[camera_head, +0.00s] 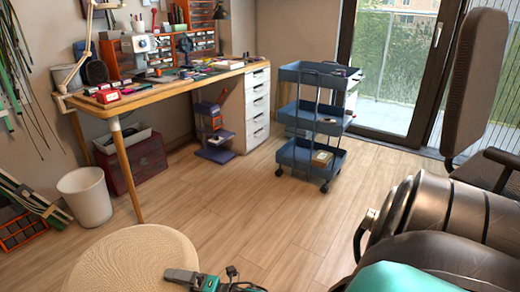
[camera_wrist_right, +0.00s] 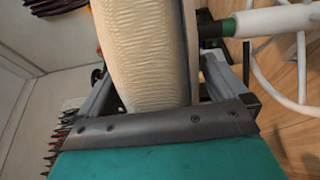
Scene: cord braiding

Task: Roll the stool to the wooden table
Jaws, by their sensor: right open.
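The stool's round beige woven seat (camera_head: 130,262) is at the bottom left in the head view, cut off by the lower edge. My right gripper (camera_head: 182,276) is at the seat's right rim. In the right wrist view, the padded seat (camera_wrist_right: 148,55) stands between the two fingers of the open right gripper (camera_wrist_right: 160,85). I cannot tell whether the fingers touch it. White stool legs (camera_wrist_right: 290,60) show beyond. The wooden table (camera_head: 150,92), with a light wood top and tools on it, stands along the back wall. My left gripper is not in view.
A white bin (camera_head: 86,196) and a dark red box (camera_head: 132,162) stand left of and under the table. A blue trolley (camera_head: 312,155) is right of the white drawers (camera_head: 257,110). An office chair (camera_head: 476,90) is at the right. The wooden floor (camera_head: 235,210) between is clear.

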